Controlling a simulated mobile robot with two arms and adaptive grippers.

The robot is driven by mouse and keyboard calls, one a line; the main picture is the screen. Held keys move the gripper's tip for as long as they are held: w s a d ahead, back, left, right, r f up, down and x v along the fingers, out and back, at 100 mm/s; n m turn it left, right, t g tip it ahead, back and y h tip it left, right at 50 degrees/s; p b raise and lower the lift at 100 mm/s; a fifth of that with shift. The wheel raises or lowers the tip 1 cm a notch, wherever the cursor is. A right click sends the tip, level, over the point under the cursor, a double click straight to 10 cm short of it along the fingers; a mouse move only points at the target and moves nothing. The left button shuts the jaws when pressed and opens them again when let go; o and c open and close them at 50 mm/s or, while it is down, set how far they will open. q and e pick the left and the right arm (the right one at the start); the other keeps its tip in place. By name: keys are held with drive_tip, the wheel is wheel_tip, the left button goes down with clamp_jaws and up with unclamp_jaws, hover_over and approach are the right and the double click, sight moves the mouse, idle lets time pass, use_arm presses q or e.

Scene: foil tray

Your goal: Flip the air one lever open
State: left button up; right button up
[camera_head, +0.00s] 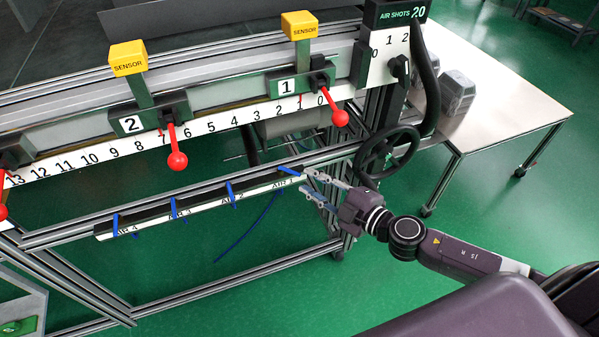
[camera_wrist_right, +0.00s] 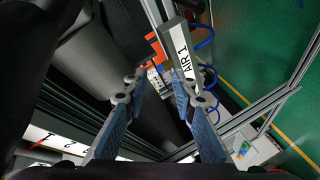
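The air one lever (camera_head: 287,172) is a blue handle at the right end of the rail, above the AIR 1 label, and points towards my right gripper. My right gripper (camera_head: 306,182) is open just to the right of that rail end, with its fingertips close to the lever. I cannot tell whether they touch it. In the right wrist view, the open fingers (camera_wrist_right: 160,76) are apart, with the AIR 1 label (camera_wrist_right: 183,60) just beyond them. The lever itself is not clear there. My left gripper is not in view.
Other blue levers stand along the rail at AIR 2 (camera_head: 230,190), AIR 3 (camera_head: 173,207) and AIR 4 (camera_head: 116,225). A black handwheel (camera_head: 388,152) is just above my right gripper. Red-knobbed levers (camera_head: 340,117) hang from the upper scale. Green floor lies below.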

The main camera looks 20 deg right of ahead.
sight(300, 176)
drive_tip(key=shift+p+x, duration=0.55)
drive_tip(key=shift+x, duration=1.9)
clamp_jaws()
